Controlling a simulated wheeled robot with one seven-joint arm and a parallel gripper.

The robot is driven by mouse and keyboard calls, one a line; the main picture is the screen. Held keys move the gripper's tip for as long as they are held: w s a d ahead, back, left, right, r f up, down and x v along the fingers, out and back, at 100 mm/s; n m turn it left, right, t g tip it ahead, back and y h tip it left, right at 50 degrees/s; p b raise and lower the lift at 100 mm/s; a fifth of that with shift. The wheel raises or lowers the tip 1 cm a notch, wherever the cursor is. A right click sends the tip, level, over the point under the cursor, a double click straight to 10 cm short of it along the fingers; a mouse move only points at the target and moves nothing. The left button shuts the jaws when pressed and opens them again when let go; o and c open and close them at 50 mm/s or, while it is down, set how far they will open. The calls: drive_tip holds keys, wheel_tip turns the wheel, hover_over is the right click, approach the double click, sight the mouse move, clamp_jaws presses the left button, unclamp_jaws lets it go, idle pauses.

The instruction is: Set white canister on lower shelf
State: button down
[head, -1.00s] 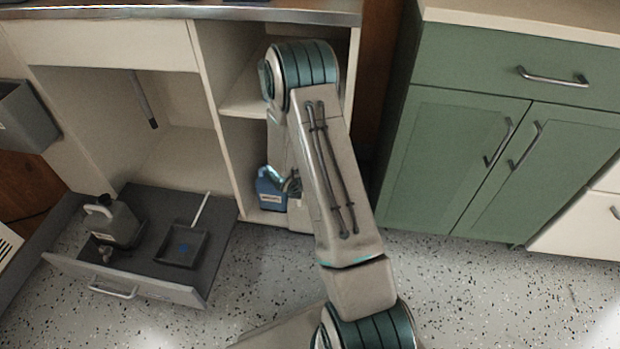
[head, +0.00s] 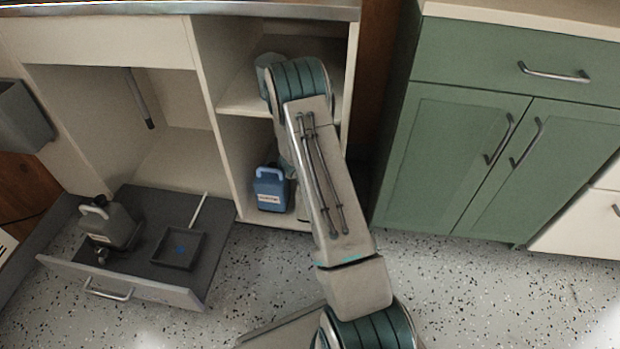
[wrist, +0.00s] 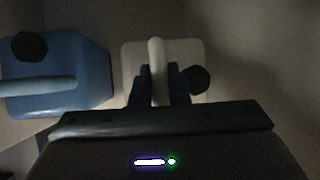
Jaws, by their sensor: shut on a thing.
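The white canister (wrist: 188,55) shows in the wrist view, with a pale handle and a dark cap. My gripper (wrist: 158,88) is shut on its handle, one dark finger on each side. In the head view my arm hides the gripper and nearly all of the canister. The lower shelf (head: 238,150) is the bottom compartment of the open cream unit, and the arm reaches into it. I cannot tell whether the canister touches the shelf floor.
A blue canister (head: 270,190) stands on the lower shelf just left of my gripper; it also shows in the wrist view (wrist: 85,72). The upper shelf board (head: 240,105) is above. An open drawer (head: 130,275) holds a grey canister (head: 118,228) and a dark tray (head: 180,262).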

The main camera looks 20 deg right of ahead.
drive_tip(key=c, duration=1.4)
unclamp_jaws()
drive_tip(key=p+v, duration=0.4)
drive_tip(key=v, duration=0.8)
